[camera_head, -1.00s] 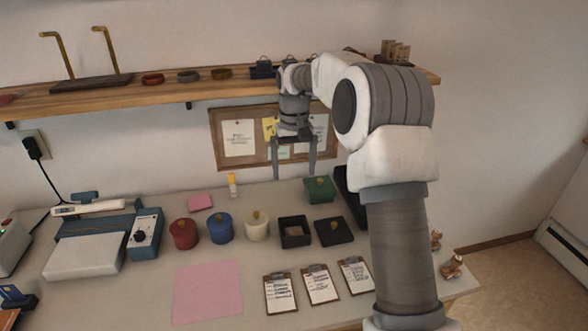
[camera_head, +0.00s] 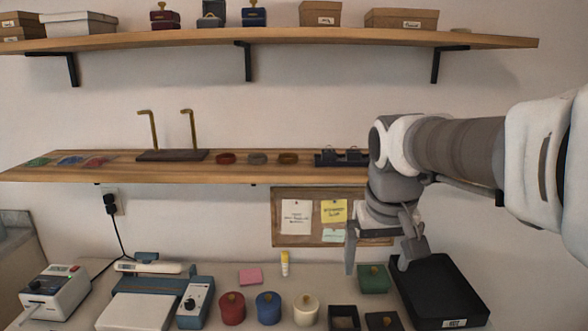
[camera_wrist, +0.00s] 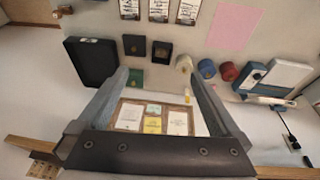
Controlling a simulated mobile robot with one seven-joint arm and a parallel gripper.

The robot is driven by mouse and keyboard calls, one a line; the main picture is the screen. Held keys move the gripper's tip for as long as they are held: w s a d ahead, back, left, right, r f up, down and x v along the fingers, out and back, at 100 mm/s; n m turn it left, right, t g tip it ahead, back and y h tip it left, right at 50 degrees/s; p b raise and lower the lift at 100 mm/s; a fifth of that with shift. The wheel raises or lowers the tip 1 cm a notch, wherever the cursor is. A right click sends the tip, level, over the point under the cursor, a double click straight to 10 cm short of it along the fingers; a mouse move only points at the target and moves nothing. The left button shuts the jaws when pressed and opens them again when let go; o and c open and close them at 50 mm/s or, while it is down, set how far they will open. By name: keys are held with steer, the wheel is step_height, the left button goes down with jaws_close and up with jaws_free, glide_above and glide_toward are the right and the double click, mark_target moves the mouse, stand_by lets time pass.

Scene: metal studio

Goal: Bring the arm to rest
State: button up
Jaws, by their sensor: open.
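My gripper (camera_head: 376,268) is open, with nothing between its fingers. It hangs fingers down in front of the pinboard (camera_head: 297,238), above the back of the table and level with the space below the lower shelf. In the wrist view the two fingers of my gripper (camera_wrist: 157,80) are spread apart. The pinboard with its notes (camera_wrist: 153,124) shows between them. My arm reaches in from the right side of the head view, its forearm about level with the lower shelf.
The lower shelf (camera_head: 120,168) runs close behind my wrist, partly hidden by my arm. Below my gripper are a green box (camera_head: 373,279) and a black tray (camera_head: 465,310). Red (camera_head: 232,308), blue (camera_head: 268,307) and cream (camera_head: 306,310) jars stand to the left.

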steer(key=s+f+t+p, duration=0.1)
steer(key=s+f+t, duration=0.1)
steer(key=s, duration=1.2)
steer(key=shift+s+d+y+p, duration=0.2)
steer(key=shift+s+y+p, duration=0.1)
steer(key=shift+s, duration=0.1)
